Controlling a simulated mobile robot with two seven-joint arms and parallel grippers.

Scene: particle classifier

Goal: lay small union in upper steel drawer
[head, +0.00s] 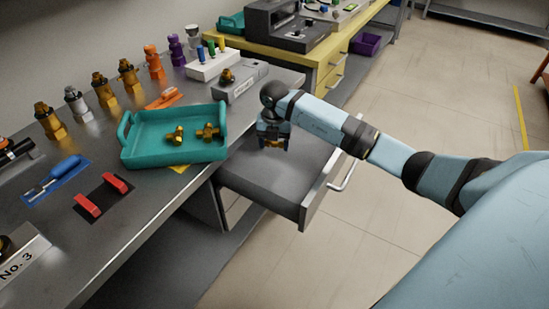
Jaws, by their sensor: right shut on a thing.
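The upper steel drawer (258,185) is pulled open from the steel workbench, and the part of its floor that shows is bare. My right gripper (273,145) points down over the drawer, towards its back. It is shut on a small brass-coloured piece, the small union (271,143), which is mostly hidden by the fingers. I cannot tell whether the union touches the drawer floor. My left gripper is not in view.
A teal tray (150,156) with brass fittings (208,132) stands on the bench left of the drawer. Several larger fittings line the back of the bench. A grey block (240,90) stands behind the drawer. The drawer's front part is clear.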

